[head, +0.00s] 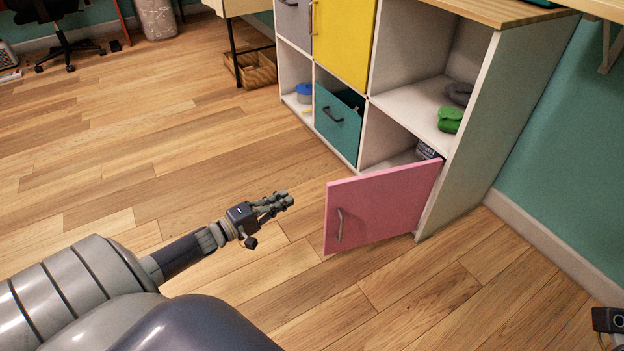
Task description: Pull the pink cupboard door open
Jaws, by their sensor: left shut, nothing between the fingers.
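The pink cupboard door (385,208) stands swung out from the lower right compartment of the white shelf unit (497,130). It is hinged on its right side, and its dark curved handle (340,225) is near the free left edge. My left gripper (286,200) is shut and empty, to the left of the door and apart from it. Behind the door, the compartment shows a small dark item (428,150); the rest of its inside is partly hidden. Only a small part of my right arm (608,320) shows at the lower right edge; its fingers cannot be seen.
A teal drawer (338,122) stands slightly out left of the pink door's compartment. A yellow door (343,42) is above it. The wooden floor (150,150) to the left is clear.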

